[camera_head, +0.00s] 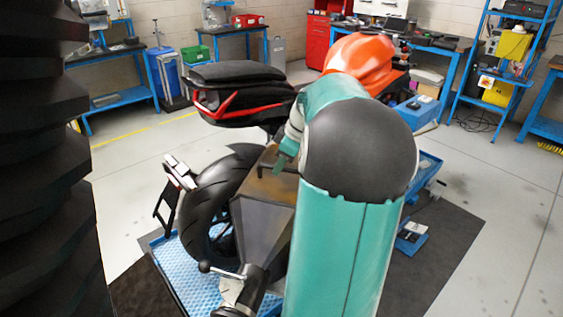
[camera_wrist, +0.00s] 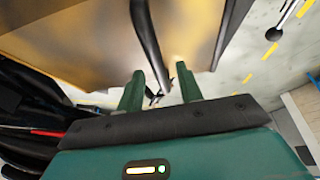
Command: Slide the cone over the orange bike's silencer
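The cone (camera_head: 262,232) is a large, brownish-grey, flat-sided hood beside the rear wheel. Its narrow end meets a dark pipe near the bottom of the head view. In the wrist view its tan face (camera_wrist: 75,45) fills the upper left, with a dark bar handle (camera_wrist: 150,45) across it. My gripper (camera_wrist: 160,88) has its fingers apart, with the handle's lower end at the gap between them; contact is not visible. In the head view my gripper (camera_head: 280,163) is above the cone's top. The orange bike (camera_head: 362,58) stands beyond. I cannot make out its silencer, hidden by the cone or my arm.
The bike's rear wheel (camera_head: 205,212) stands on a blue platform (camera_head: 182,272). A lever with a black knob (camera_head: 204,267) sticks out near the cone's narrow end. Blue workbenches (camera_head: 112,97) line the wall.

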